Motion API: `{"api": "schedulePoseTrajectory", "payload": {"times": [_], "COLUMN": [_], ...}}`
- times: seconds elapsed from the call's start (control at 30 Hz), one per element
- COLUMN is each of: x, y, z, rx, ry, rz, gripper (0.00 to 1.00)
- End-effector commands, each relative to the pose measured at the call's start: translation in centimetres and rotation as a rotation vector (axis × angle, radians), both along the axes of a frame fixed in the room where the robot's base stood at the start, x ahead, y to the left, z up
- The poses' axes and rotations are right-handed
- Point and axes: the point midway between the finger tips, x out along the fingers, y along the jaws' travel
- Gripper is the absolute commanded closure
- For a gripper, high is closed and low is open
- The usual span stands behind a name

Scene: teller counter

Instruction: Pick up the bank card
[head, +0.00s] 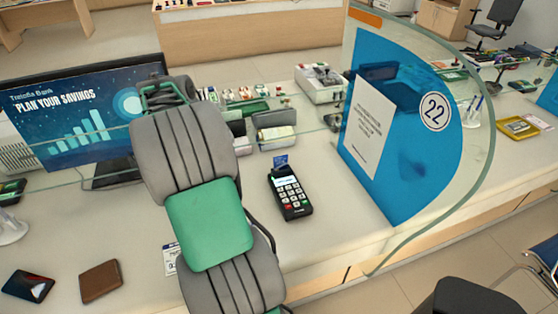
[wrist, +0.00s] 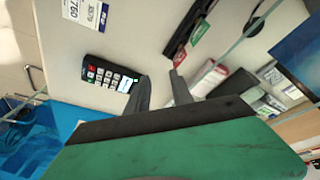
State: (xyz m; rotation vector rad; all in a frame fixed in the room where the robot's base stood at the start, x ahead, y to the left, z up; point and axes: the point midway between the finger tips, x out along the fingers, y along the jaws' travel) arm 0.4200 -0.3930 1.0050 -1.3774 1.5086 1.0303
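A small blue card (head: 281,161), which looks like the bank card, sticks out of the far end of a black card terminal (head: 291,198) on the counter. The terminal also shows in the wrist view (wrist: 102,77), where its screen end is next to one finger and I cannot make out the card. My gripper (wrist: 159,73) has its two fingers apart with nothing visible between them. In the head view my arm crosses to the left of the terminal, and the fingertips are hidden there.
A curved glass screen with a blue panel (head: 403,185) stands right of the terminal. A monitor (head: 62,135) stands at the left. A brown wallet (head: 101,281) and a dark phone (head: 28,286) lie at the front left. Trays with small items stand behind the terminal.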

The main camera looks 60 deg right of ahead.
Motion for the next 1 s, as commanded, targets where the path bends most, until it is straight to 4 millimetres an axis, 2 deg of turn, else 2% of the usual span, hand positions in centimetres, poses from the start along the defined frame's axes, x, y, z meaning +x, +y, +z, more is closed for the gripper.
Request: {"api": "schedulePoseTrajectory", "payload": {"times": [0.03,0.1,0.2,0.23,0.37,0.8,1.0], "x": [-2.3,-5.4,-9.0,-9.7,-11.4,-13.2,-13.2], "y": [-4.8,-9.6,-13.7,-14.4,-15.8,-17.1,-17.3], "z": [-1.1,-2.7,-4.4,-4.7,-6.1,-12.3,-12.7], "rx": [-0.010,-0.032,-0.061,-0.066,-0.077,-0.076,-0.078], "ry": [0.006,0.003,-0.002,-0.004,-0.004,-0.005,-0.008], "rz": [-0.184,-0.402,-0.614,-0.654,-0.728,-0.724,-0.722], "gripper": [0.73,0.73,0.73,0.73,0.73,0.73,0.73]}}
